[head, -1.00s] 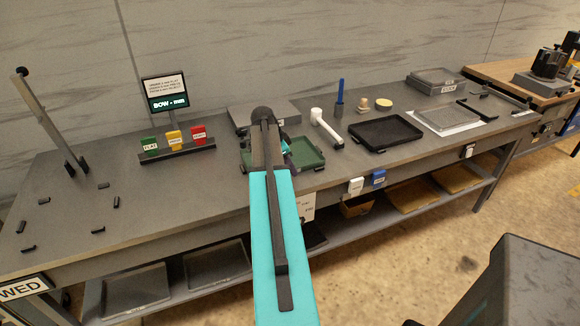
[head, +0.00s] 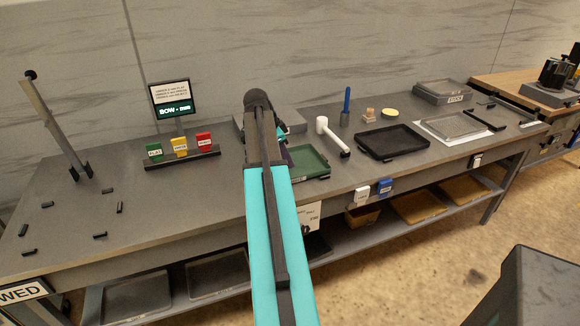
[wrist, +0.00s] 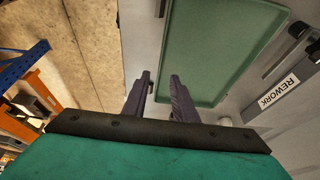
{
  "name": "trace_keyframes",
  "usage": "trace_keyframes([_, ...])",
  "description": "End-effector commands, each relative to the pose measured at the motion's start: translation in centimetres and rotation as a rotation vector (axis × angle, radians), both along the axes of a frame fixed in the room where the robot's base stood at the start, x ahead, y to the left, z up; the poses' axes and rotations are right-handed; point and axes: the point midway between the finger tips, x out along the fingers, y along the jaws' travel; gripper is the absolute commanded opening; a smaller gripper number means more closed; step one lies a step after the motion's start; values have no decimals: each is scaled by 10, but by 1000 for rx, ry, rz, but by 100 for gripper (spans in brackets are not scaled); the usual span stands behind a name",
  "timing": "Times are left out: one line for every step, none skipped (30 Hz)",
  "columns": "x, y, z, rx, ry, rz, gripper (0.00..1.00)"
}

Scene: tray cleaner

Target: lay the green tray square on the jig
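The green tray (head: 311,163) lies on the bench near its front edge, partly hidden behind my arm in the head view. In the wrist view the tray (wrist: 222,50) fills the upper middle, with a raised rim. My gripper (wrist: 159,76) is open, its two dark fingers apart with nothing held between them. The fingertips point toward the tray's near left rim; whether they are above it or beside it I cannot tell. Small black blocks (head: 99,236), apparently the jig, stand in a rough rectangle on the bare left part of the bench.
A tall lever post (head: 55,125) stands behind the black blocks. A rack of green, yellow and red cards (head: 180,152) and a small sign screen (head: 172,98) are left of my arm.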

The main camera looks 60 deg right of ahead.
Motion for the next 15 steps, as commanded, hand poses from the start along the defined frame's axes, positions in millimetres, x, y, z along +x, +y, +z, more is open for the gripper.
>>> trace_keyframes([2, 1, 6, -2, -2, 1, 26])
trace_keyframes([3, 3, 9, -2, -1, 1, 26])
trace_keyframes([4, 4, 14, -1, -1, 1, 26])
trace_keyframes([5, 6, 17, -2, -1, 1, 26])
trace_keyframes([6, 7, 21, -2, -2, 1, 26])
trace_keyframes([7, 8, 25, -2, -2, 1, 26])
trace_keyframes([8, 9, 28, -1, -1, 1, 26])
trace_keyframes([8, 10, 30, -1, -1, 0, 26])
trace_keyframes([9, 11, 34, -1, -1, 1, 26])
trace_keyframes([9, 12, 36, -2, -1, 1, 26])
trace_keyframes([10, 12, 38, -2, -1, 1, 26])
trace_keyframes([10, 13, 40, -2, -1, 1, 26])
trace_keyframes([10, 14, 42, -1, -1, 0, 26])
trace_keyframes([10, 14, 43, -1, -1, 0, 26])
trace_keyframes([10, 15, 44, 0, 0, 0, 26])
